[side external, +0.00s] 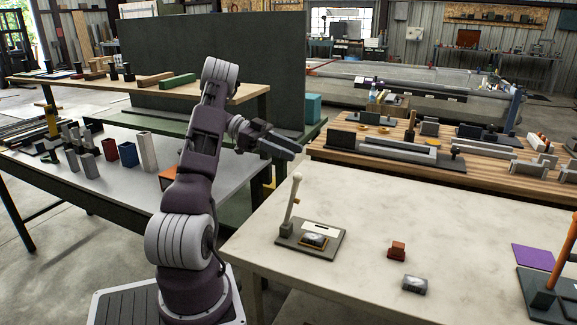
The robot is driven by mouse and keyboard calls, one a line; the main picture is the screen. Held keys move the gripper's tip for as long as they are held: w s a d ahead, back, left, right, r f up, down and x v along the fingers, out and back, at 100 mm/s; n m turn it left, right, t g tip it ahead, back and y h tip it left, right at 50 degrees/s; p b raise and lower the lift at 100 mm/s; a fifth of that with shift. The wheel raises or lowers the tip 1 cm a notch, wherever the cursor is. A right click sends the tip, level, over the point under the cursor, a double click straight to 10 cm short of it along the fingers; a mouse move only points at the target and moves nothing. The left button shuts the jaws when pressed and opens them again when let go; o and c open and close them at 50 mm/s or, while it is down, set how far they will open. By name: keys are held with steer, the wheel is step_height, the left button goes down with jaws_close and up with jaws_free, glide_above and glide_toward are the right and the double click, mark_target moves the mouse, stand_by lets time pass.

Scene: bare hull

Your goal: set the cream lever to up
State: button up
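The cream lever (291,202) is a pale rod with a round knob on top. It rises from a dark base plate (291,244) on the near pale table, leaning slightly right in the picture. A white label and a small framed piece lie on the plate beside its foot. My gripper (297,150) is in the air above and behind the lever in the picture, apart from it. The fingers are small and dark, and I cannot tell whether they are open or shut. I see nothing held in them.
A red-brown block (397,250) and a grey block (415,285) lie right of the lever. A purple mat (533,257) and an orange lever (563,250) on a dark base stand at the right edge.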

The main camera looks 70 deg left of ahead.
steer(key=shift+r, duration=0.1)
steer(key=shift+c, duration=0.2)
steer(key=d+g, duration=0.1)
steer(key=w+d+f+g, duration=0.1)
steer(key=d, duration=0.1)
steer(key=w+d+g, duration=0.1)
steer(key=g, duration=0.1)
steer(key=shift+d+f+m+h, duration=0.15)
steer(key=shift+d+m+h, duration=0.15)
steer(key=shift+d+h, duration=0.1)
steer(key=c, duration=0.7)
steer(key=d+g, duration=0.1)
steer(key=g, duration=0.1)
steer(key=d+f+g, duration=0.1)
steer(key=d+g, duration=0.1)
steer(key=d+f+g+y, duration=0.1)
steer(key=d, duration=0.1)
steer(key=shift+w+m+g, duration=0.3)
steer(key=shift+w+g, duration=0.05)
steer(key=shift+g, duration=0.05)
jaws_close()
steer(key=w+r+n+g+y, duration=0.1)
steer(key=w+r+g+y, duration=0.35)
steer(key=y, duration=0.95)
steer(key=a+x, duration=0.2)
steer(key=x, duration=0.9)
steer(key=shift+a+r, duration=0.25)
steer(key=shift+r, duration=0.05)
